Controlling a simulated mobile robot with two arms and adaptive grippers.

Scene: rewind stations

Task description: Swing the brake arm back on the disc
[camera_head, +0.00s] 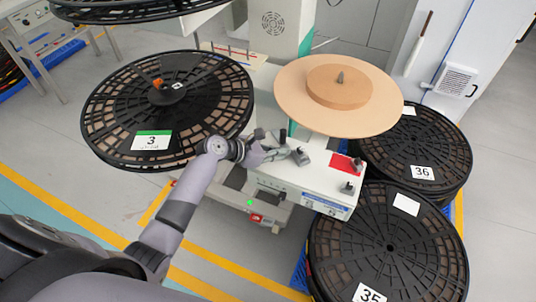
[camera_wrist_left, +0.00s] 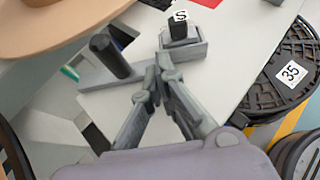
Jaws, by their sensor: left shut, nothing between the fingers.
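The tan disc (camera_head: 290,88) with a smaller round core (camera_head: 338,86) lies at the right of the station; its edge (camera_wrist_left: 50,28) shows at upper left in the left wrist view. A grey bar with a black upright post (camera_wrist_left: 110,57), which looks like the brake arm, sits on the white top near the disc's front edge. Whether it touches the disc I cannot tell. A grey block with a black knob (camera_wrist_left: 180,27) marked S is beside it. My left gripper (camera_wrist_left: 158,68) is shut and empty, its tips close to the bar and block. My right gripper is not in view.
A black reel marked 3 (camera_head: 107,97) is left of my left wrist. Black reels marked 36 (camera_head: 420,140) and 35 (camera_head: 430,235) are stacked at the right. The white control box (camera_head: 320,180) carries a red label (camera_head: 343,163) and more knobs.

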